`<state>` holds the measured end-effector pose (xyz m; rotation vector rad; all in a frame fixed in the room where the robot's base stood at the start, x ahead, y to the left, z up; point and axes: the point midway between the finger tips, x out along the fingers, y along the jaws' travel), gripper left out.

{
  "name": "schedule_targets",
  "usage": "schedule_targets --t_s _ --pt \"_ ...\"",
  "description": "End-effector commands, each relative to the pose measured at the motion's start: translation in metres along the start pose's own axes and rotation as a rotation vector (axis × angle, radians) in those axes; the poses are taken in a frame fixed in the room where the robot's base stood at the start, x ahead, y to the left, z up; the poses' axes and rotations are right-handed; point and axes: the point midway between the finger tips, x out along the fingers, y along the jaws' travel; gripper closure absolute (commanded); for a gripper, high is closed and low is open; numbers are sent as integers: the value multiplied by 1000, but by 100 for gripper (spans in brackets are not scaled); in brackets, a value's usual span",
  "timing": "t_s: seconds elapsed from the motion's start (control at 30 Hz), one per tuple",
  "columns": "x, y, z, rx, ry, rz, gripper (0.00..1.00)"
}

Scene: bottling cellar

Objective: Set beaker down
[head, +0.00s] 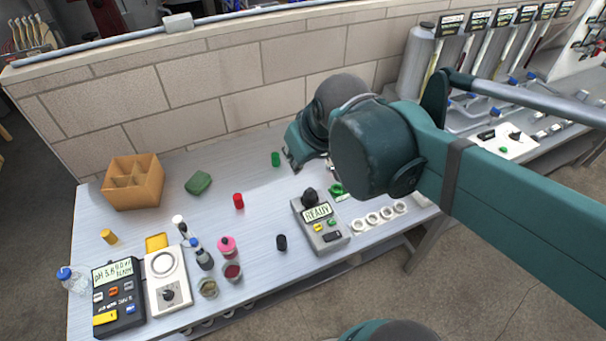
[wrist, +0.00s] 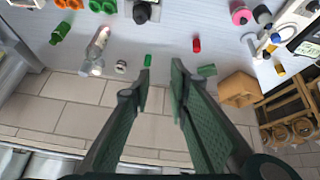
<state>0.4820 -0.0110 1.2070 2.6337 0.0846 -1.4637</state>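My gripper (wrist: 161,72) is open, with nothing visible between its fingers in the wrist view. In the head view my gripper (head: 291,160) is above the back of the bench, mostly hidden by my arm. Two small glass vessels that look like beakers stand at the front left: one with yellowish contents (head: 208,288) and one with dark red contents (head: 232,271). Both are well apart from my gripper. A clear glass vessel (wrist: 98,44) shows left of the fingers in the wrist view; I cannot tell whether it is a beaker or bottle.
A green cylinder (head: 275,159) and a red cylinder (head: 238,201) stand on the bench (head: 150,222). A READY meter (head: 320,225), a pH meter (head: 118,297), a white stirrer plate (head: 166,280) and an orange divided box (head: 133,182) surround clear patches. A block wall borders the back.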

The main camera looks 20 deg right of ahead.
Motion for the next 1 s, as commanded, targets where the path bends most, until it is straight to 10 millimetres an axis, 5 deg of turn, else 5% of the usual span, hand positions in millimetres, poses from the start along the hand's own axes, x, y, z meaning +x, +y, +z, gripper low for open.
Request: schedule_targets --t_s 0.4,1.0 --pt "-6 -16 44 129 60 -7 82" --pt "-7 -17 47 139 64 -8 82"
